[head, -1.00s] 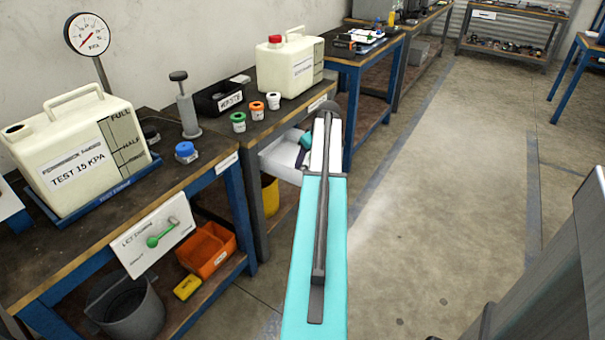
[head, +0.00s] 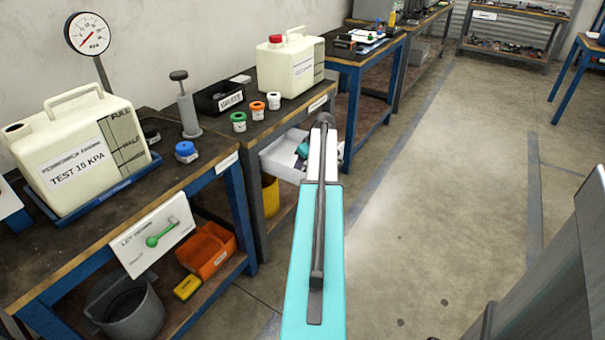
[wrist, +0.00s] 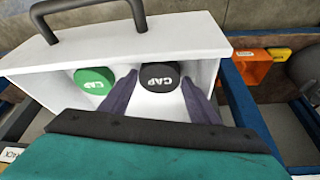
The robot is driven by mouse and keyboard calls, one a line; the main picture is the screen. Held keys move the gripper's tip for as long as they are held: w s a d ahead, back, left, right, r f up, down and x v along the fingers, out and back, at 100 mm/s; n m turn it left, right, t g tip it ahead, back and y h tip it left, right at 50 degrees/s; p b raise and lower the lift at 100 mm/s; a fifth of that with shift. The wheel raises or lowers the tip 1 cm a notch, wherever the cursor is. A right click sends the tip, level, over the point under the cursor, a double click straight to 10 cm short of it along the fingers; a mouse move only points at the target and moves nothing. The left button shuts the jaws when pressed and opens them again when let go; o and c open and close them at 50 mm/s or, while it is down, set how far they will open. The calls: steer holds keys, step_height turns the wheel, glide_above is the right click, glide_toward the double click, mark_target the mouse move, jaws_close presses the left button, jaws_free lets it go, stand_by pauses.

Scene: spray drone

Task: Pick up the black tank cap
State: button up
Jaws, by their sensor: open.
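The black tank cap (wrist: 159,76), lettered CAP, lies in an open white drawer (wrist: 205,35) in the wrist view. A green cap (wrist: 94,80) lies to its left. My gripper (wrist: 160,82) is open. Its two dark fingers point into the drawer, one on each side of the black cap, with visible gaps between fingers and cap. In the head view the drawer (head: 275,160) hangs below the bench, partly behind my arm. The black cap cannot be made out there.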

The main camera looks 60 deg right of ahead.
mark_target(304, 171)
steer(key=shift+w+f, duration=0.15)
steer(key=shift+f, duration=0.2)
stand_by(0.3)
steer(key=c, duration=0.7)
steer(key=shift+r, duration=0.1)
step_height(304, 171, up, 10)
steer(key=shift+p, duration=0.4)
stand_by(0.4)
